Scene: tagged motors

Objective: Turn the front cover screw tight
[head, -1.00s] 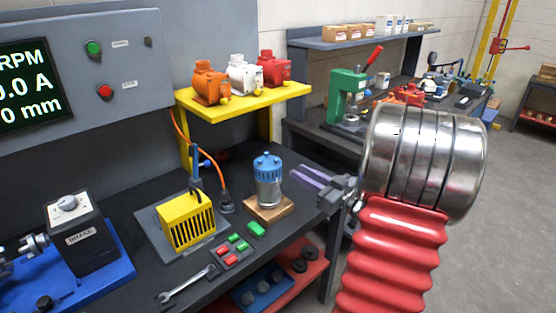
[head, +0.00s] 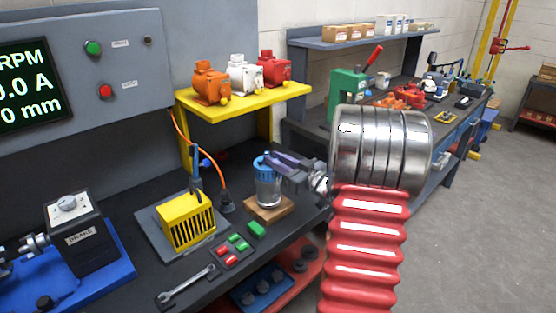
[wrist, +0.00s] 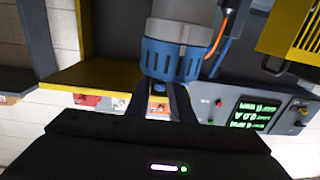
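A small motor with a silver body (head: 268,192) and a blue cover (head: 262,169) stands upright on a wooden block on the bench. In the wrist view the blue cover (wrist: 170,62) appears upside down, just beyond my fingers. My gripper (head: 268,160) reaches in from the right at the height of the cover, and its purple fingers overlap the cover's top. In the wrist view my gripper (wrist: 158,92) shows two dark fingers with a gap between them. I cannot tell whether they touch the cover. I cannot make out the front cover screw.
A yellow slotted box (head: 186,222) and a panel of red and green buttons (head: 233,248) stand left of the motor. A wrench (head: 187,286) lies at the bench front. A yellow shelf (head: 245,101) with three motors is above. An orange cable hangs behind.

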